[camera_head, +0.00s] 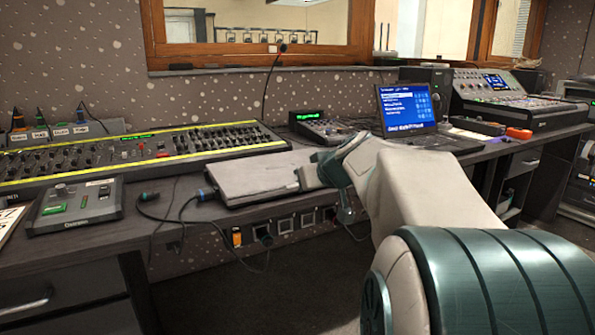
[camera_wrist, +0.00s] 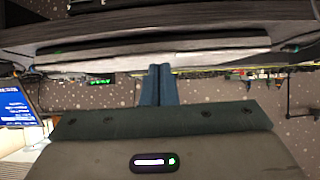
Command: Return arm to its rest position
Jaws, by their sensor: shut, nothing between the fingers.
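My arm reaches in from the lower right in the head view, with my gripper (camera_head: 303,177) at the desk's front edge, close to the right end of a closed grey laptop (camera_head: 250,178). In the wrist view, which looks upside down, the two blue fingers of my gripper (camera_wrist: 160,70) are pressed together with nothing between them. Their tips overlap the pale edge of a flat slab (camera_wrist: 215,58); I cannot tell whether they touch it. The long fader console (camera_head: 140,148) with yellow edges lies behind the laptop.
An open laptop (camera_head: 408,108) and a mixing desk (camera_head: 510,95) stand at the right. A small control box (camera_head: 75,208) sits at the left front. A gooseneck microphone (camera_head: 268,85) rises behind the console. Cables hang below the desk edge. Dark floor (camera_head: 300,290) is open in front.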

